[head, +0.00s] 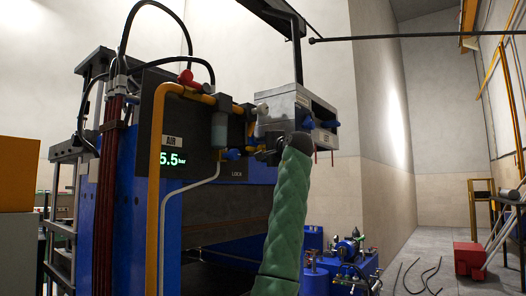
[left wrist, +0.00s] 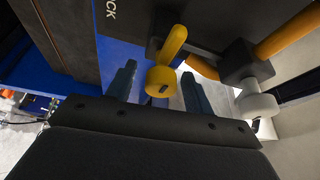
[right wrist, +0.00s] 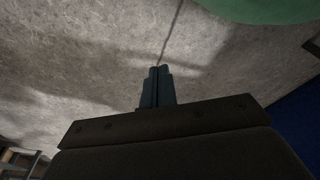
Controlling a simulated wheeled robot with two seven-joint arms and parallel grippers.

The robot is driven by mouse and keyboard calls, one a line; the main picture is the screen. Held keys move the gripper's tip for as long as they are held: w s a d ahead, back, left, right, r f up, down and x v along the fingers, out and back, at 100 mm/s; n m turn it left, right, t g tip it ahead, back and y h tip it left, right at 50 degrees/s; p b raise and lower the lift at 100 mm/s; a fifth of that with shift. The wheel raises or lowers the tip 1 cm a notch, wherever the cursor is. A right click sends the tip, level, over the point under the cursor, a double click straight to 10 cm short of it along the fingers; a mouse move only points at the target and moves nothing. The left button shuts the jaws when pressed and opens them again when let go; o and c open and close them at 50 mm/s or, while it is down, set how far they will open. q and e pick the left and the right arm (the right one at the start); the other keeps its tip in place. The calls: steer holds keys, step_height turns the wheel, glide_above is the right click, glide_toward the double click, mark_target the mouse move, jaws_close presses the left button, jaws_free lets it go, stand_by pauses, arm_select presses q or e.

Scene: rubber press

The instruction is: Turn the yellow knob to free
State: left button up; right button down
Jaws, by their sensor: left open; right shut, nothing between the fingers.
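The yellow knob (left wrist: 162,80) shows in the left wrist view as a short lever with a round end, on the dark panel by the word ending "CK". My left gripper (left wrist: 157,74) is open, with one finger on each side of the knob's round end; whether either touches it I cannot tell. In the head view my left gripper (head: 266,154) is at the panel beside the "LOCK" label, and my green-sleeved arm hides part of the panel. I cannot pick out the knob there. My right gripper (right wrist: 158,72) is shut and empty above grey floor.
A yellow pipe (head: 155,200) and an "AIR" display (head: 172,158) reading 5.5 bar are left of the gripper. A grey box (head: 295,108) is just above it. A white knob (left wrist: 258,105) is close to the right finger. Blue machinery (head: 340,262) stands low at right.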

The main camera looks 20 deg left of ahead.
arm_select(q)
steer(key=shift+s, duration=0.15)
arm_select(e)
steer(key=shift+f, duration=0.1)
arm_select(q)
steer(key=shift+s+d+f+b, duration=0.15)
steer(key=shift+s+d+b, duration=0.1)
steer(key=shift+b, duration=0.1)
steer(key=b+v, duration=0.3)
steer(key=v, duration=0.3)
steer(key=shift+s+d, duration=0.2)
steer(key=shift+d, duration=0.25)
arm_select(e)
step_height(320, 180, up, 8)
steer(key=w+a, duration=0.2)
steer(key=shift+w+a+r+g, duration=0.15)
steer(key=shift+a+r+g, duration=0.1)
steer(key=shift+a+g, duration=0.1)
